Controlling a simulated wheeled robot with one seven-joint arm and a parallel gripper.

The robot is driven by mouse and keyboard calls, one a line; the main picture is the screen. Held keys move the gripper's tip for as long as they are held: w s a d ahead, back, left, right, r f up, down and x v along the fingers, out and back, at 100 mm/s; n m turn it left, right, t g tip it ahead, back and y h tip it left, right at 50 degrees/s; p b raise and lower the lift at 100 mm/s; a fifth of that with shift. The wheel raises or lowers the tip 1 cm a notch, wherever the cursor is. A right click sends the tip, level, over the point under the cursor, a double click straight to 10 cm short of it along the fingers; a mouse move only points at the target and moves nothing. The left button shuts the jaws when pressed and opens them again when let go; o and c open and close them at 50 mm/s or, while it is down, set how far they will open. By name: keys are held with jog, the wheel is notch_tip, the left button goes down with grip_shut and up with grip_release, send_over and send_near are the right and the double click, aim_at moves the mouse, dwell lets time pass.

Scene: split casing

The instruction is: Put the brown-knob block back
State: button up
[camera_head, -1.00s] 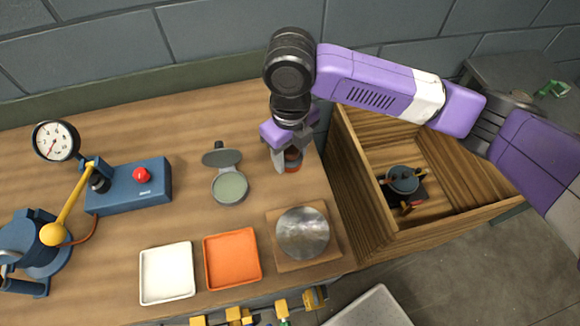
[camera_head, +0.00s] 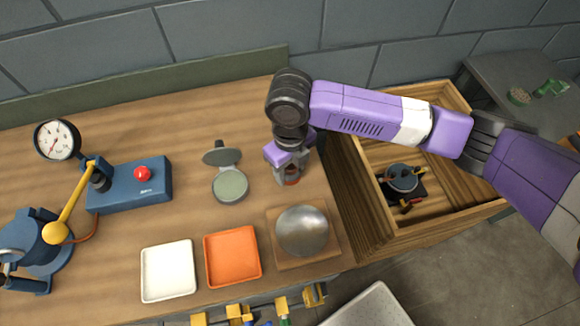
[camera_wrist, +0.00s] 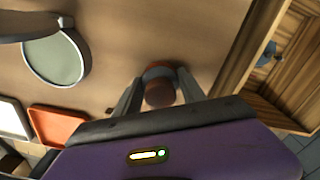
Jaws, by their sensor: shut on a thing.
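My gripper (camera_head: 290,170) points down at the right end of the wooden bench, close beside the open wooden crate. It is shut on the brown-knob block (camera_head: 292,180). In the wrist view the block's round brown knob (camera_wrist: 160,94) sits between the two fingers, with a grey-blue band and reddish-brown part beyond it. The fingers hide much of the block. I cannot tell whether its underside touches the bench. A dark round-topped assembly (camera_head: 402,181) with brown and red parts sits inside the crate (camera_head: 455,205).
A round hinged green-faced dish (camera_head: 230,185) stands left of my gripper. A metal dome on a wooden board (camera_head: 303,231), an orange tray (camera_head: 232,257) and a white tray (camera_head: 168,271) lie nearer the front. A blue gauge device (camera_head: 130,187) is at the left.

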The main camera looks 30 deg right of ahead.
jog(key=o, duration=1.5)
jog(key=shift+c, duration=0.2)
notch_tip(320, 180, up, 12)
jog(key=shift+r+b, duration=0.15)
jog(key=shift+b, duration=0.55)
